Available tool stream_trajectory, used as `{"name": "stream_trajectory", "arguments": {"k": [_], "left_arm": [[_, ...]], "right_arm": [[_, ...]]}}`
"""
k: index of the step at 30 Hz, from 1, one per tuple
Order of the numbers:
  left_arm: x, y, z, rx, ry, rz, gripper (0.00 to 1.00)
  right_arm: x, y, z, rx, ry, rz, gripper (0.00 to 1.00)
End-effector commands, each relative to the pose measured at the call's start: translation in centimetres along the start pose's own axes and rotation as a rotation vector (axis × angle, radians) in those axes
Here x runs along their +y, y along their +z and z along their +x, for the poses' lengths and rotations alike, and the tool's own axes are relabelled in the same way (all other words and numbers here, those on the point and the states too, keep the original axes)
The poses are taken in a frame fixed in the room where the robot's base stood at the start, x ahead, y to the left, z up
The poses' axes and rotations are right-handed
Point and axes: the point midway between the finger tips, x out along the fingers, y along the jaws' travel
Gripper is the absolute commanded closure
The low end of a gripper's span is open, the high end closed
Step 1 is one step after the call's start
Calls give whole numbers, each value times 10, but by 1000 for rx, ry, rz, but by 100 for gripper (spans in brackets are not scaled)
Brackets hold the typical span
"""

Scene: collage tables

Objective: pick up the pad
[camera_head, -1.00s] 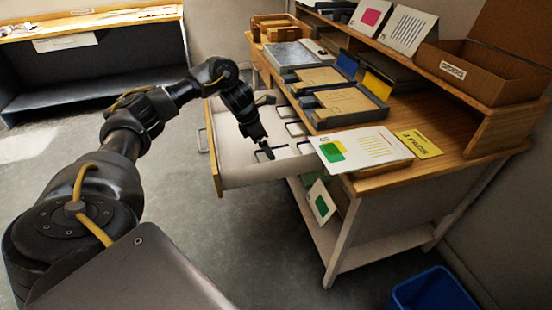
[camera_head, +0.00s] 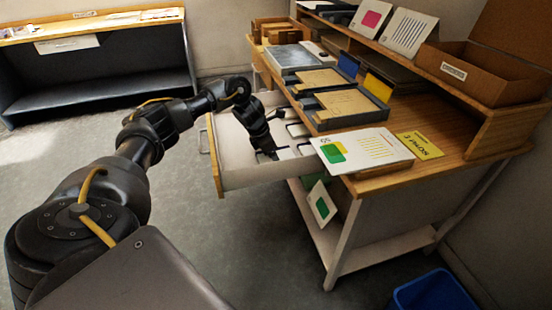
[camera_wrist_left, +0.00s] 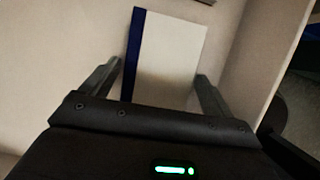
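The pad (camera_wrist_left: 169,57) is a pale rectangle with a dark blue strip along its left edge in the left wrist view. It lies flat on the light bottom of the open drawer (camera_head: 239,171). My left gripper (camera_wrist_left: 158,80) is open, with one finger on either side of the pad's near part in the picture; I cannot tell whether they touch it. In the head view my left gripper (camera_head: 270,155) is down inside the drawer and partly hides the pads there. My right gripper is not in view.
The wooden desk (camera_head: 440,164) holds grey trays (camera_head: 347,104), cards and a cardboard box (camera_head: 485,72). The desk's edge overhangs the drawer's right side. A blue bin (camera_head: 430,291) stands on the floor at the lower right.

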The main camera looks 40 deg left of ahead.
Motion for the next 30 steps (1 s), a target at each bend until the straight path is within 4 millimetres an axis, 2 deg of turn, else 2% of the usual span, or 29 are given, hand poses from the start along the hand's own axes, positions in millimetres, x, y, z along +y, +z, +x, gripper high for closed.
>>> {"name": "stream_trajectory", "arguments": {"k": [1,8,16,20,25,30], "left_arm": [[0,0,0,0,0,0,20],[0,0,0,0,0,0,50],[0,1,-2,-2,0,0,50],[0,4,-9,-2,1,1,50],[1,15,-33,-4,1,1,50],[-7,-2,-79,-3,4,3,50]], "right_arm": [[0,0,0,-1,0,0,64],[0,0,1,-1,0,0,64],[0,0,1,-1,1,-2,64],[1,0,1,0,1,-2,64],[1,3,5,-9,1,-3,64],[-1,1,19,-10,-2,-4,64]]}}
